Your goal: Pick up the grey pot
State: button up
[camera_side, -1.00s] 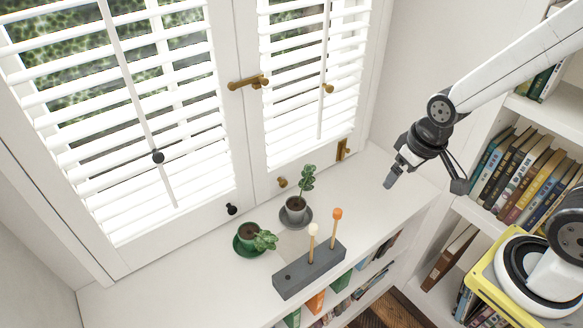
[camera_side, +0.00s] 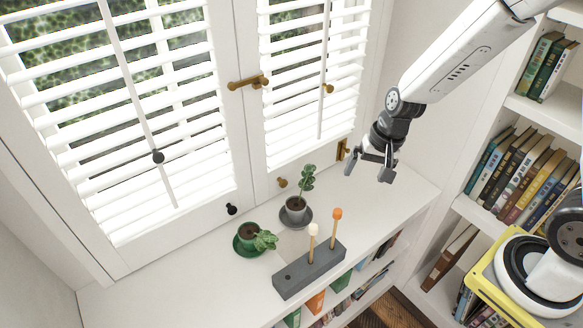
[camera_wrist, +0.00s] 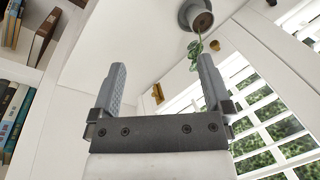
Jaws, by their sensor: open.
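The grey pot (camera_side: 294,209) holds a small green plant and stands upright on a dark grey saucer (camera_side: 284,221) on the white window sill. In the wrist view the grey pot (camera_wrist: 201,20) shows at the top, right of centre, with its plant hanging into the picture. My gripper (camera_side: 369,172) is open and empty in the side view, above the sill and to the right of the pot, clearly apart from it. The two spread fingers of my gripper (camera_wrist: 163,85) also show in the wrist view, with nothing between them.
A green pot (camera_side: 248,232) with a leafy plant on a green saucer stands left of the grey pot. A dark grey block (camera_side: 308,270) with two upright sticks lies in front. White shutters (camera_side: 150,120) rise behind. Bookshelves (camera_side: 520,170) stand right. The right sill is clear.

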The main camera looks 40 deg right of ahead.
jog(key=w+a+f+m+y, duration=0.2)
jog(key=w+f+m, duration=0.4)
jog(key=w+m, duration=0.15)
jog(key=m+t+y, duration=0.2)
jog(key=m, duration=0.8)
send_near(298, 203)
jog(key=a+f, duration=0.1)
jog(key=shift+w+a, duration=0.25)
jog(key=shift+w, duration=0.05)
jog(key=shift+a+f, duration=0.1)
jog(key=shift+x, duration=1.2)
jog(key=shift+x, duration=2.55)
jog(key=shift+s+f, duration=0.1)
jog(key=shift+s, duration=0.05)
